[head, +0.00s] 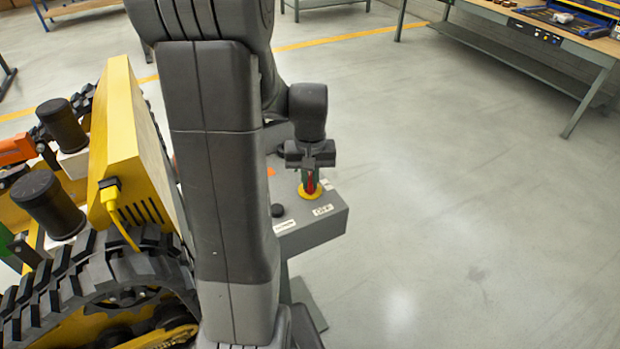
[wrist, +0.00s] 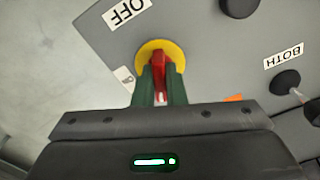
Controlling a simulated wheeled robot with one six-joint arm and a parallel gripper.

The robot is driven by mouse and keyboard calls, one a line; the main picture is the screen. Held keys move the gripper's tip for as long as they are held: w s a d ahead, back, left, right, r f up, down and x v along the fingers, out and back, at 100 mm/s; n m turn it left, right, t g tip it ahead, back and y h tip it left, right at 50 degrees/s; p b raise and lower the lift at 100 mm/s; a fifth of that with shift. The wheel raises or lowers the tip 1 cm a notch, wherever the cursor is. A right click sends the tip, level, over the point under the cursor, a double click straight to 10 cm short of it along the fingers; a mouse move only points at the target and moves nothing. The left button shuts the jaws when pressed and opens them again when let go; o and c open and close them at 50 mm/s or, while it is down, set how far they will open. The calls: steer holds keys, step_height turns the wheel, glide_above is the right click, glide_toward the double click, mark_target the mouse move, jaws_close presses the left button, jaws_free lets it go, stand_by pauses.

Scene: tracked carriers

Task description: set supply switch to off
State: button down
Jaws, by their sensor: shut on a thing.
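The supply switch is a red handle (wrist: 158,62) on a yellow round plate (wrist: 177,49), on top of a grey box. In the head view the red handle (head: 310,182) shows on its yellow plate (head: 317,192), just below my gripper (head: 308,175). In the wrist view the green fingers of my gripper (wrist: 160,85) are shut on the red handle from both sides. An OFF label (wrist: 127,10) is on the panel beside the yellow plate. The lower part of the handle is partly hidden between the fingers.
The grey control box (head: 325,227) also carries a black knob (wrist: 286,81) by a BOTH label (wrist: 284,56). A yellow tracked carrier (head: 125,150) stands at left. A workbench (head: 540,35) is at upper right. The floor at right is clear.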

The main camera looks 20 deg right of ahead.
mark_target(310, 178)
steer(key=n, duration=0.4)
steer(key=shift+n, duration=0.3)
stand_by(0.3)
steer(key=c, duration=1.5)
jaws_free()
steer(key=shift+r, duration=0.15)
step_height(310, 178, up, 14)
steer(key=shift+f, duration=0.2)
step_height(310, 178, down, 14)
steer(key=shift+r, duration=0.1)
